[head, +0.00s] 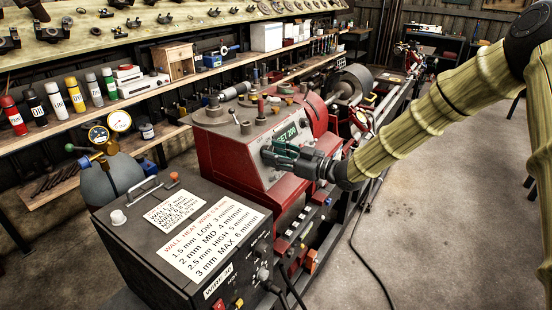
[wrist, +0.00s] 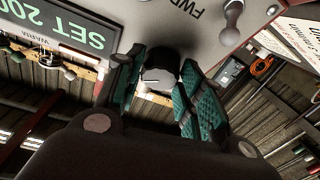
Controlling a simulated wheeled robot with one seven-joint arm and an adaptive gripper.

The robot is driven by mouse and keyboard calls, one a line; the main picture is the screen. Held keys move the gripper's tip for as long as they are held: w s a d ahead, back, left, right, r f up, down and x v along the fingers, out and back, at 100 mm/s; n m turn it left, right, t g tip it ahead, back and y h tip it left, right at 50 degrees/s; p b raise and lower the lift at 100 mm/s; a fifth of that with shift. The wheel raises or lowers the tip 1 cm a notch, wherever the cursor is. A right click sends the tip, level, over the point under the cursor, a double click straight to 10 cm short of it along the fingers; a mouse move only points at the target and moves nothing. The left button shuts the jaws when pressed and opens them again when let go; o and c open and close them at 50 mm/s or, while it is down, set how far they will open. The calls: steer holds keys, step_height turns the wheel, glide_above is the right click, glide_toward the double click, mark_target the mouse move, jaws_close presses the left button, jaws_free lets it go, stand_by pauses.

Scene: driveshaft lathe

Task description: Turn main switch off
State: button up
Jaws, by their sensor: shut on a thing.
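My gripper (head: 278,154) is at the front panel of the red lathe headstock (head: 222,150), beside the green "SET 200" display (head: 287,133). In the wrist view, its two teal-padded fingers (wrist: 160,88) are shut on a round dark knob (wrist: 158,68) with a pale face, one finger on each side. In the head view, the gripper hides this knob. No label naming it as the main switch can be read. A small grey lever (wrist: 232,14) and an upside-down "FWD" label (wrist: 180,8) are on the panel near the knob.
Shelves with spray cans (head: 75,95) line the back. The concrete floor (head: 440,220) at right is mostly clear except a cable.

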steer(key=n+g+b, duration=0.1)
steer(key=n+b, duration=0.1)
steer(key=n, duration=0.1)
steer(key=n+g+b, duration=0.2)
steer(key=n+b, duration=0.1)
steer(key=shift+w+f+n+b, duration=0.15)
steer(key=shift+w+n+b, duration=0.05)
steer(key=shift+n+b, duration=0.1)
steer(key=n+g+b, duration=0.1)
steer(key=n, duration=0.1)
steer(key=n+b, duration=0.1)
steer(key=n, duration=0.1)
steer(key=n+g+b, duration=0.1)
steer(key=n+b, duration=0.1)
steer(key=shift+w+d+r+g+h, duration=0.1)
steer(key=shift+r+g+h, duration=0.2)
steer(key=o, duration=1)
steer(key=v, duration=1.2)
